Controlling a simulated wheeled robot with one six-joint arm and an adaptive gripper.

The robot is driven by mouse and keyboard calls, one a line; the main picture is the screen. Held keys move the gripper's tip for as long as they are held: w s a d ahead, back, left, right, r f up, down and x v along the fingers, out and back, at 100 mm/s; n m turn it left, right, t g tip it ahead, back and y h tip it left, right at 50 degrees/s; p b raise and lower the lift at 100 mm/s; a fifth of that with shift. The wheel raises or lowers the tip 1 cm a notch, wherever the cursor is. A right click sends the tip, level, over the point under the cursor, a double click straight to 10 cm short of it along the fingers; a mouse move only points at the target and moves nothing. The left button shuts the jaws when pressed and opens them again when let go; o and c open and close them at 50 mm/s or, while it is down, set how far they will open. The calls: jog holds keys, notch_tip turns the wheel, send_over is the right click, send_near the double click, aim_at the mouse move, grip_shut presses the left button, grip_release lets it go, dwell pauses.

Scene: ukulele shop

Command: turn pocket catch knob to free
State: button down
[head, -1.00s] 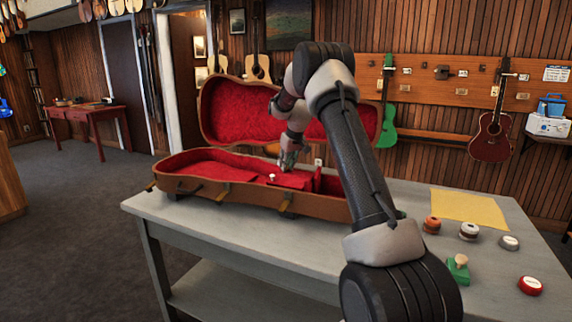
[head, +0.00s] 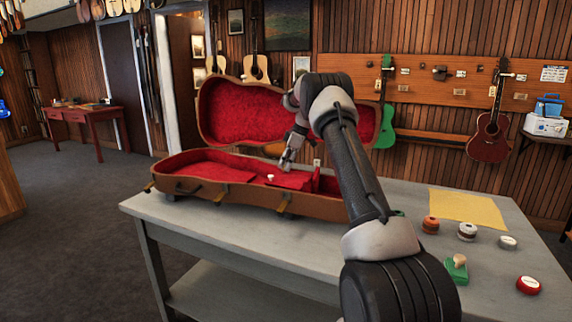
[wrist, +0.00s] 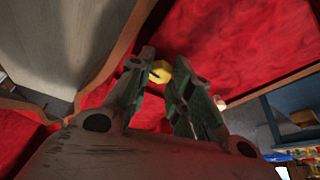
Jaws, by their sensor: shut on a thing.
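The open brown case (head: 240,198) with red plush lining lies on the grey table, its lid raised at the back. Inside is a red pocket cover (head: 290,181) with a small white knob (head: 270,177) on top. My gripper (head: 286,166) reaches down into the case just behind and right of the white knob. In the wrist view, my gripper (wrist: 166,82) has its fingers on either side of a small yellow knob (wrist: 159,72) with a dark slot, taken as the catch knob, and is shut on it. A small pale knob (wrist: 220,103) shows beside the right finger.
The raised case lid (head: 250,115) stands close behind my gripper. On the grey table (head: 290,245) at the right are a yellow sheet (head: 467,206), several small round tins and a green-based stamp (head: 456,268). The table front is clear.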

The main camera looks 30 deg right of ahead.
jog(key=shift+w+n, duration=0.1)
jog(key=shift+n, duration=0.5)
jog(key=shift+g, duration=0.3)
jog(key=c, duration=1.3)
grip_release()
jog(key=shift+o, duration=0.2)
jog(key=v, duration=1.2)
jog(key=shift+d, duration=0.1)
